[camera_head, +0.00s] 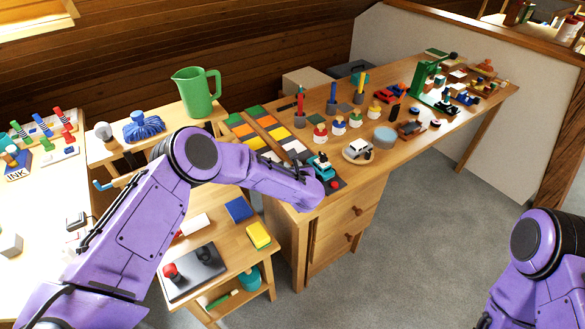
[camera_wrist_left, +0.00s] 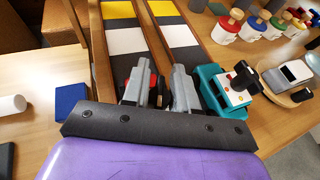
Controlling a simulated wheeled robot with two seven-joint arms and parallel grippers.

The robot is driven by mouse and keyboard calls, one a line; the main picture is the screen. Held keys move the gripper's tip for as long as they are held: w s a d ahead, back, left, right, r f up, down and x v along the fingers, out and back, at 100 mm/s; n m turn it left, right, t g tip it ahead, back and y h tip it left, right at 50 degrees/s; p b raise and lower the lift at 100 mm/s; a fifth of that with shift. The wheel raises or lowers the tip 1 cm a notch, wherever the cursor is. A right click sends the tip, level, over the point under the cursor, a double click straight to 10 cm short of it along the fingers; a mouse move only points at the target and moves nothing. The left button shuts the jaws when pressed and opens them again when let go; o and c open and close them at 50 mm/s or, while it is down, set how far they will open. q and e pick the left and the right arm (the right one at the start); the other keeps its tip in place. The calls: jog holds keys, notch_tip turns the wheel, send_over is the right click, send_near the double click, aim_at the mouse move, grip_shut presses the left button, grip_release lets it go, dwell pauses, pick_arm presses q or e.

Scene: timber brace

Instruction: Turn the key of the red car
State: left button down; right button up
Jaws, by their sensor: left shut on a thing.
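A red thing, which I take to be the red car (camera_wrist_left: 128,84), shows only in part around the fingers of my left gripper (camera_wrist_left: 158,84) in the left wrist view. A bit of red (camera_head: 334,185) also shows just past my left gripper in the head view. The left gripper is over the near left end of the long wooden table and is shut on a small part there, most likely the key. The key itself is hidden by the fingers. Only part of my right arm shows, at the lower right; its gripper is out of view.
A teal toy (camera_wrist_left: 228,90) with a black knob stands close to the right of the left gripper. A white toy car (camera_head: 358,148) stands on a round wooden plate beyond it. Strips of coloured tiles (camera_head: 258,125) lie behind the gripper. Peg figures and tools stand farther along the table.

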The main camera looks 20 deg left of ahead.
pick_arm(q)
jog(key=shift+f+m+h+b, duration=0.25)
jog(key=shift+m+h+b, duration=0.25)
jog(key=shift+h+b, duration=0.2)
jog(key=m+h+b, duration=0.6)
jog(key=b, duration=0.1)
jog(key=d+m+t+h+b, duration=0.1)
jog(key=m+h+b, duration=0.1)
jog(key=h+b, duration=0.2)
jog(key=shift+d+m, duration=0.1)
jog(key=shift+m, duration=0.3)
jog(key=shift+s+d+r+m+g+h+b, duration=0.15)
jog(key=shift+m+g+h+b, duration=0.4)
jog(key=shift+m+h, duration=0.3)
jog(key=shift+w+d+r+m+g+h+b, duration=0.15)
jog(key=shift+m+g+h+b, duration=0.4)
jog(key=shift+m+h, duration=0.3)
jog(key=shift+s+f, duration=0.1)
jog(key=c, duration=1)
grip_release()
jog(key=p+v, duration=0.2)
jog(key=v, duration=0.8)
jog(key=shift+s+a, duration=0.1)
jog(key=shift+a, duration=0.05)
